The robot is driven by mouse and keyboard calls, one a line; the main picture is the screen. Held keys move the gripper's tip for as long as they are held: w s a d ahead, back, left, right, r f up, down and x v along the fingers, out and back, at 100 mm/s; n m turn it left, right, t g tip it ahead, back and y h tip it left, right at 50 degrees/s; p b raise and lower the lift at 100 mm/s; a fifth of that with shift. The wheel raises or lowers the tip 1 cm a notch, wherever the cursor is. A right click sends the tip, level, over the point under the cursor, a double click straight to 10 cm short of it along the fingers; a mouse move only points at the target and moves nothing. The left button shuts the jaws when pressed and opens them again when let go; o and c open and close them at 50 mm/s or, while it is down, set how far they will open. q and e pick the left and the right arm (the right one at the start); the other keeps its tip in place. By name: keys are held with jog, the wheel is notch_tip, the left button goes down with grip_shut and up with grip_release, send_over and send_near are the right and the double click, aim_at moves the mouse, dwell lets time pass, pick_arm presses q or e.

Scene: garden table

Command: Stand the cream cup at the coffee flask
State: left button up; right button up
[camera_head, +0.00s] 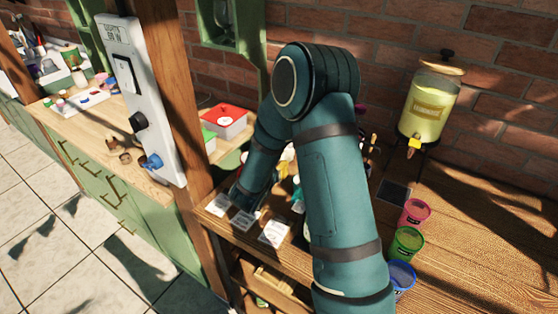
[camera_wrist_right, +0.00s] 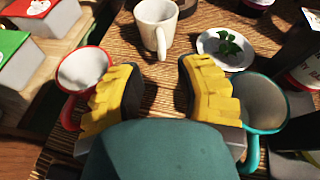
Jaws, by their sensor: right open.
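The cream cup (camera_wrist_right: 155,24) stands upright on the woven table surface at the top of the right wrist view, its handle toward me. My right gripper (camera_wrist_right: 160,88) is open, with its two yellow fingers apart and nothing between them; the cream cup is beyond the fingertips. In the head view my right arm covers the gripper and the cups there. I cannot pick out the coffee flask for certain; a dark upright thing (camera_wrist_right: 299,38) is cut off at the right wrist view's right edge. My left gripper is not in view.
A white cup with a red rim (camera_wrist_right: 84,68) is close to the left finger, and a teal cup (camera_wrist_right: 257,102) is close to the right finger. A plate with green leaves (camera_wrist_right: 225,47) lies right of the cream cup. A drink dispenser (camera_head: 428,105) stands at the back right.

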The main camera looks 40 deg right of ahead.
jog(key=shift+v, duration=2)
